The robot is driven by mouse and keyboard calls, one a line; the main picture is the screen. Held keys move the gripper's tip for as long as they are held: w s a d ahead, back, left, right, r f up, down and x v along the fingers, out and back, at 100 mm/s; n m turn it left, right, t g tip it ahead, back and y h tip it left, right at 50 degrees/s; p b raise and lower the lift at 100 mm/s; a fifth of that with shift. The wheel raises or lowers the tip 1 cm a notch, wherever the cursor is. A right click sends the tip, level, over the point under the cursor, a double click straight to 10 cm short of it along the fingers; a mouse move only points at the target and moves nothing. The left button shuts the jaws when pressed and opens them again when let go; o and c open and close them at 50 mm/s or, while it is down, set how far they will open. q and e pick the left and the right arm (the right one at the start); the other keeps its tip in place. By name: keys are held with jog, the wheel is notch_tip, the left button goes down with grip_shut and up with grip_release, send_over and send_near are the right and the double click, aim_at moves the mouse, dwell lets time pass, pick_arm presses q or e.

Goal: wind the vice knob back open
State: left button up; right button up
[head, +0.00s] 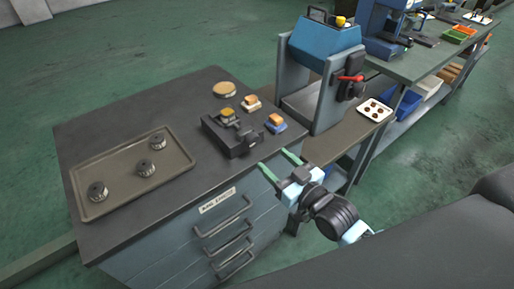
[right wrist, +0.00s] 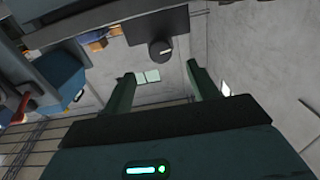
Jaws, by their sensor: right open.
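The dark grey vice (head: 219,136) sits near the right edge of the workbench top, with a small orange-topped piece (head: 228,114) at it. My right gripper (head: 274,159) is open, with its two green fingers apart and pointing at the vice's near end. The fingers look empty and apart from the vice. In the right wrist view a dark block, which looks like the vice, carries a round dark knob (right wrist: 161,50). The knob lies ahead of the open fingers (right wrist: 160,75), roughly midway between them. My left gripper is not in view.
A tray (head: 108,165) with several dark round parts lies on the left of the bench (head: 185,92). A blue machine (head: 322,45) with a red lever (head: 350,78) stands to the right.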

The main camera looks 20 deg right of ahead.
aim_at(255, 143)
jog(key=shift+p+x, duration=0.3)
jog(key=shift+x, duration=3.6)
jog(key=shift+c, duration=0.3)
jog(key=c, duration=0.9)
